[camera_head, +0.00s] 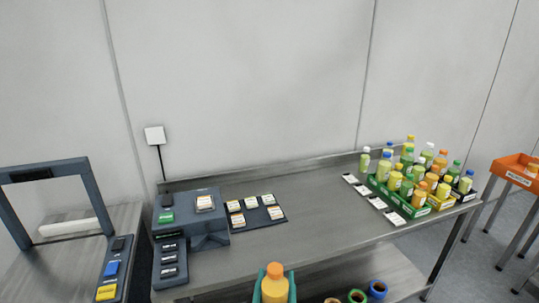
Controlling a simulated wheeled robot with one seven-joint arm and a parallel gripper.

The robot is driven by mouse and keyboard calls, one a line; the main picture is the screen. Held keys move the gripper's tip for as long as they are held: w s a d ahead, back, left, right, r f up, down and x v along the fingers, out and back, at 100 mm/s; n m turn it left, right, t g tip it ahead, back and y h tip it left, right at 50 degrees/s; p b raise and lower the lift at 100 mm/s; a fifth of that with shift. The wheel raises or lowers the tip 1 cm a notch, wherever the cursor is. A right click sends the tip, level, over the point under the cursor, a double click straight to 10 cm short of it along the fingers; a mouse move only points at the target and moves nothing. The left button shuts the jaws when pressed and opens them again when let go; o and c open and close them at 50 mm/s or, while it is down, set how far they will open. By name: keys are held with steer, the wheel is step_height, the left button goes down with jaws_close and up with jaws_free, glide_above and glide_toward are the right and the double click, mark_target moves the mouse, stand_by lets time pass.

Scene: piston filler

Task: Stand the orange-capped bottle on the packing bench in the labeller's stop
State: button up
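A bottle with an orange cap and yellow-orange body (274,289) stands upright in the near foreground at the bottom edge. A teal holder-like piece (291,284) shows around it; its lower part is cut off, and I cannot tell what it belongs to. Some of these have orange caps, such as one at the back (442,155).
A dark grey machine (208,228) with a green button stands at the bench's left end, beside a dark mat (268,217) with labelled cards. A dark frame (93,196) stands far left. Rolls (377,289) lie below. An orange tray (515,176) is far right. The bench middle is clear.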

steer(key=w+f, duration=0.2)
steer(key=f, duration=0.9)
steer(key=w+f, duration=0.2)
steer(key=f, duration=0.9)
steer(key=s+f, duration=0.3)
steer(key=f, duration=0.6)
steer(key=s+a+f+y, duration=0.1)
steer(key=s+f, duration=0.3)
steer(key=f, duration=0.5)
steer(key=shift+s+a+f+n, duration=0.2)
steer(key=shift+f+n, duration=0.15)
steer(key=shift+n, duration=0.05)
steer(key=shift+s, duration=0.1)
